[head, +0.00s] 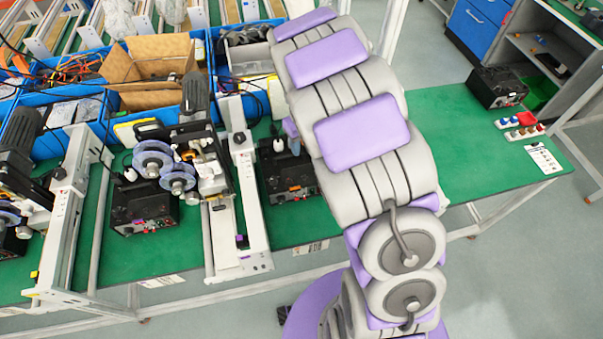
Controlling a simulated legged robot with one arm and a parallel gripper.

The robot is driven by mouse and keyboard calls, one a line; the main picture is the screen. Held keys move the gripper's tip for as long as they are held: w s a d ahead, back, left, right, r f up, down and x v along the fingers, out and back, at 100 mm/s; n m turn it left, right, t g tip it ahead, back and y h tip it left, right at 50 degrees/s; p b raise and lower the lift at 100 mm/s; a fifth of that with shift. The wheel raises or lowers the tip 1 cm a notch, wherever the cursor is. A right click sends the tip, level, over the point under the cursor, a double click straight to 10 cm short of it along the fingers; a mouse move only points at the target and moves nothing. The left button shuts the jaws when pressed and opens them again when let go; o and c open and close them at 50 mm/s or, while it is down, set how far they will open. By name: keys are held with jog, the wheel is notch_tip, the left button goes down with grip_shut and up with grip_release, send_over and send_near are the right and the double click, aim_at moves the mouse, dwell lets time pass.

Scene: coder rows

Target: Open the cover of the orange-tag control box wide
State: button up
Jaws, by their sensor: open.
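The orange-tag control box (287,181) is a black box on the green bench, just left of my arm. A small orange tag shows on its front. Its right part is hidden behind my arm, and I cannot tell how far its cover is open. My arm runs from the lower right up across the middle of the view. A small purple piece of my arm shows at its left edge above the box. The fingertips of my gripper are hidden behind the arm links, so I cannot see whether they touch the box.
A white machine frame (246,200) stands close left of the box. Another black control box (145,204) with a purple tag sits farther left. Blue bins (240,66) stand behind. A third black box (497,87) is at the right. The green bench (465,150) right of my arm is mostly clear.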

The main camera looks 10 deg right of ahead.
aim_at(304, 177)
notch_tip(304, 177, down, 15)
jog(key=shift+d+r, duration=0.1)
jog(key=shift+d+f, duration=0.25)
jog(key=shift+f, duration=0.45)
jog(key=shift+a, duration=0.2)
jog(key=c, duration=0.4)
jog(key=shift+d, duration=0.1)
grip_shut()
